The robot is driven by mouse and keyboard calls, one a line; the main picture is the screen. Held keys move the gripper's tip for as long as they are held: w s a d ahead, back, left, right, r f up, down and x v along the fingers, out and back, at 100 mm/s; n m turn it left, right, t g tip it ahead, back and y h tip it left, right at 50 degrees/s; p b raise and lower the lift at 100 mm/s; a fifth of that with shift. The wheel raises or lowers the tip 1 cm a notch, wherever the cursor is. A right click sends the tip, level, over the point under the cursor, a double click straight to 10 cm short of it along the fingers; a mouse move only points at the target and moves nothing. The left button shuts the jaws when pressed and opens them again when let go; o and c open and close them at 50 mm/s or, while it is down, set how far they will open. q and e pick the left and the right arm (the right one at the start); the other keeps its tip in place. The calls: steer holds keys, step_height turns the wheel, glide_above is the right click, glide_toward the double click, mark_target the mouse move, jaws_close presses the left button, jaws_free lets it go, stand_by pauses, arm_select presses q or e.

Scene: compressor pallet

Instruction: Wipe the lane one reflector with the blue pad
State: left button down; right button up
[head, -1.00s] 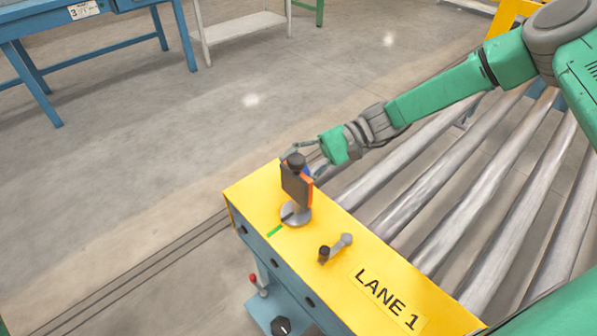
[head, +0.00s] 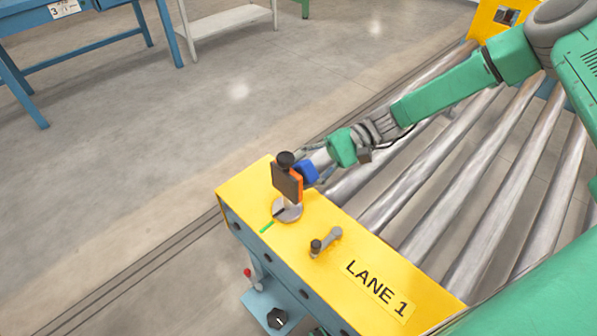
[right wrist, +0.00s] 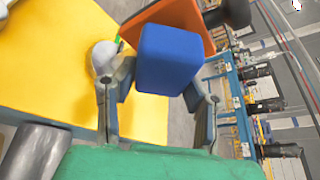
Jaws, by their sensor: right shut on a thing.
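The lane one reflector (head: 287,182) is a dark plate with an orange edge and a black knob on top. It stands upright on a round grey base on the yellow LANE 1 box. In the right wrist view its orange face (right wrist: 185,18) shows behind the pad. My right gripper (head: 318,168) is shut on the blue pad (right wrist: 170,57). The pad (head: 307,173) is just to the right of the reflector, on its orange side. I cannot tell whether they touch. My left gripper is not in view.
The yellow box top (head: 236,187) also carries a small grey lever (head: 326,241) and a green mark (head: 267,226) near the reflector's base. Metal rollers (head: 430,180) run along the right. A blue table (head: 90,40) stands far at the upper left.

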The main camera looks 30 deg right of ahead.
steer(key=shift+w+d+b, duration=0.1)
steer(key=shift+w+d, duration=0.15)
steer(key=shift+d, duration=0.55)
steer(key=shift+w+d+b, duration=0.15)
steer(key=shift+w+d, duration=0.15)
steer(key=shift+d, duration=0.5)
steer(key=shift+w+d+b, duration=0.1)
steer(key=shift+w+d, duration=0.15)
steer(key=shift+d, duration=0.55)
steer(key=d, duration=0.1)
steer(key=w+d, duration=0.1)
steer(key=shift+d+b, duration=0.35)
steer(key=shift+d, duration=0.05)
steer(key=shift+s, duration=0.15)
